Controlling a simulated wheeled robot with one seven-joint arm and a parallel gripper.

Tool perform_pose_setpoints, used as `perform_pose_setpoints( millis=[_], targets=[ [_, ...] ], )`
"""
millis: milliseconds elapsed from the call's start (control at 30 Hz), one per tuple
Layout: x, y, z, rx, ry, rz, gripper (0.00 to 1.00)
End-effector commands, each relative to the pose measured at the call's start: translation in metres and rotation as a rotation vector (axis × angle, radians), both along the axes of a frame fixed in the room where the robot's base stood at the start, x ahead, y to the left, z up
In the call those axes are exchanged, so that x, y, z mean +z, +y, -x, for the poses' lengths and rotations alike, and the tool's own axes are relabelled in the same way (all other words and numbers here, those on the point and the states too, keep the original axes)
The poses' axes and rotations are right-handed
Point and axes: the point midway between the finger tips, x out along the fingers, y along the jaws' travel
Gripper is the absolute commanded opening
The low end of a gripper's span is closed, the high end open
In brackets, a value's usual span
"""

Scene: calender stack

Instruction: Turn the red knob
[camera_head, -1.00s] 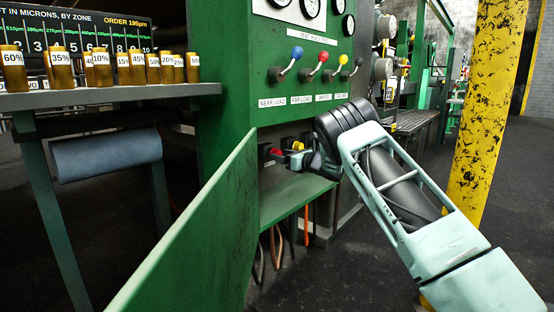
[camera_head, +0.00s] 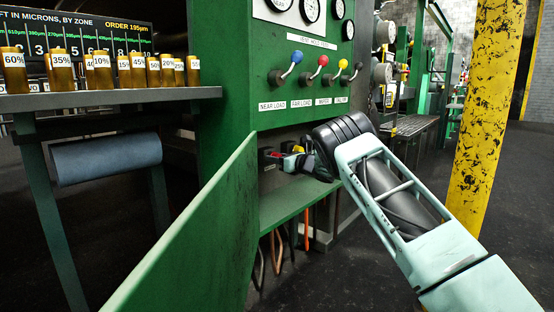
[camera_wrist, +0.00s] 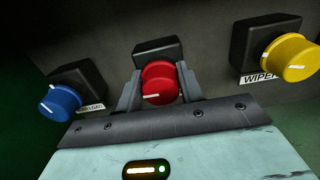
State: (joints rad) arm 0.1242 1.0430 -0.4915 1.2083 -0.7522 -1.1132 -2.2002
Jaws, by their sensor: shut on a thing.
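The red knob (camera_wrist: 160,84) is a round ridged dial with a white pointer line on a black block. In the wrist view it sits between the two fingers of my gripper (camera_wrist: 160,88), which is shut on it. The pointer line lies nearly level, toward the lower left of the face. In the head view my gripper (camera_head: 293,163) reaches left into the recess below the lever panel, and the red knob (camera_head: 276,155) shows just past the fingers.
A blue knob (camera_wrist: 60,102) sits left of the red one and a yellow knob (camera_wrist: 289,58) right of it, both clear of the fingers. An open green panel door (camera_head: 200,235) stands left of my arm. Colored levers (camera_head: 319,66) are above. A yellow post (camera_head: 485,120) stands at right.

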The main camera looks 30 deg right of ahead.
Motion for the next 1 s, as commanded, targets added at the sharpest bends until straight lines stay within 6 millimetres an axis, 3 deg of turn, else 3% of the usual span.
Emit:
perform_pose_setpoints(
  millis=[367,1000],
  targets=[
    [0.0016,-0.0010,0.0000,0.000,0.058,-0.160,0.14],
    [0.0015,-0.0035,-0.0006,-0.001,0.262,-0.723,0.14]
  ],
)
